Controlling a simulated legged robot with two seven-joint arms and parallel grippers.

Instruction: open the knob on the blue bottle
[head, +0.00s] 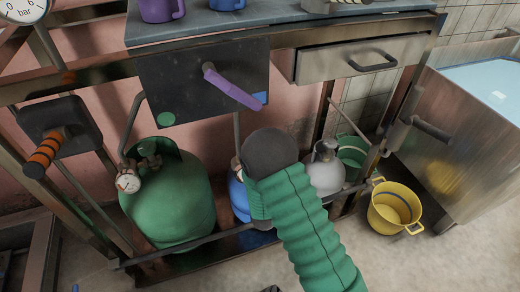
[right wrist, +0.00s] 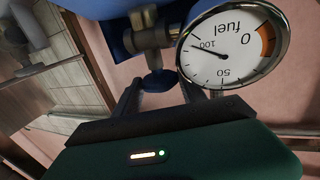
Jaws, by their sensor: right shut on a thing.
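The blue bottle (head: 237,200) stands on the low shelf under the counter in the head view, mostly hidden behind my green right arm. In the right wrist view its blue body (right wrist: 190,12) is at the top, with a metal valve (right wrist: 150,38) and a dark blue round knob (right wrist: 158,82) below it. My right gripper (right wrist: 160,92) is shut on the knob, one finger at each side. A round fuel gauge (right wrist: 228,55) is beside the valve, its needle near 100. In the head view my right gripper is hidden by my wrist. My left gripper is out of view.
A green bottle (head: 168,205) with a gauge stands left, a grey bottle (head: 325,172) right. A purple lever (head: 235,90) sticks out above my wrist. A yellow bucket (head: 393,210) stands on the floor at right. An orange-striped handle (head: 45,152) is at far left.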

